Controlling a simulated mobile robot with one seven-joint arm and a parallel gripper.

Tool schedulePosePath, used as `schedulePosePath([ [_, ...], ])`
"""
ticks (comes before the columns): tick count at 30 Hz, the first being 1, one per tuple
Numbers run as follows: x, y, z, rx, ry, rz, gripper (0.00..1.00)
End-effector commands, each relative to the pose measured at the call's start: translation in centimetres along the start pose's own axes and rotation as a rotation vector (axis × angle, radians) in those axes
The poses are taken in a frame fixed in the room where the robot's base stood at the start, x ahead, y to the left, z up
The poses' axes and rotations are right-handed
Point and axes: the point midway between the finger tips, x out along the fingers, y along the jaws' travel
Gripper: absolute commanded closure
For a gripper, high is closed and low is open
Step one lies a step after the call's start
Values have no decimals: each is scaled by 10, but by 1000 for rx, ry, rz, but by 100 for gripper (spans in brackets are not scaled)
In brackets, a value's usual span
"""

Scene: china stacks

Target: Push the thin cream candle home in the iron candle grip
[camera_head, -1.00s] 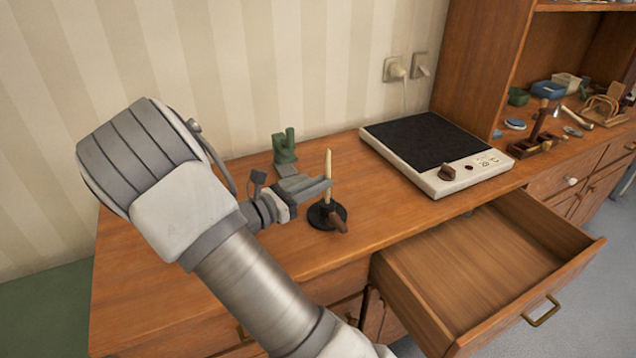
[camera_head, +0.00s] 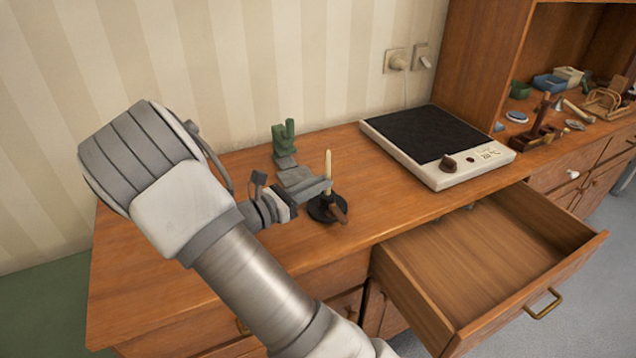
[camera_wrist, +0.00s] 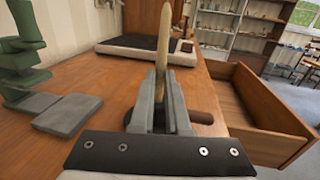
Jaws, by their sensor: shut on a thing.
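The thin cream candle (camera_head: 327,164) stands upright over the dark iron candle grip (camera_head: 318,211) on the wooden counter. My gripper (camera_head: 322,187) comes in from the left and is shut on the candle low on its length. In the wrist view the candle (camera_wrist: 163,38) rises above my gripper's fingers (camera_wrist: 162,88). The fingers hide the candle's lower end and most of the iron grip, so I cannot tell how deep the candle sits. A brown wooden handle (camera_head: 338,213) sticks out from the iron grip toward the front, and it also shows in the wrist view (camera_wrist: 201,117).
A hotplate (camera_head: 442,176) with a dark top lies to the right. Bare counter (camera_head: 385,212) lies between the iron grip and the hotplate.

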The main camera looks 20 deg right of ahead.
Motion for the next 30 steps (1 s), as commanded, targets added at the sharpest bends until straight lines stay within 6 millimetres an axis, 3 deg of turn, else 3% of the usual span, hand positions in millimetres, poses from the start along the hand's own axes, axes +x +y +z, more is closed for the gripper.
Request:
schedulePosePath([
  [6, 0, 0, -6, 0, 0, 0, 100],
  [7, 0, 0, -6, 0, 0, 0, 83],
  [12, 0, 0, -5, 0, 0, 0, 52],
  [23, -3, 0, -5, 0, 0, 1, 52],
  [30, -42, 1, -4, -1, 1, 6, 52],
])
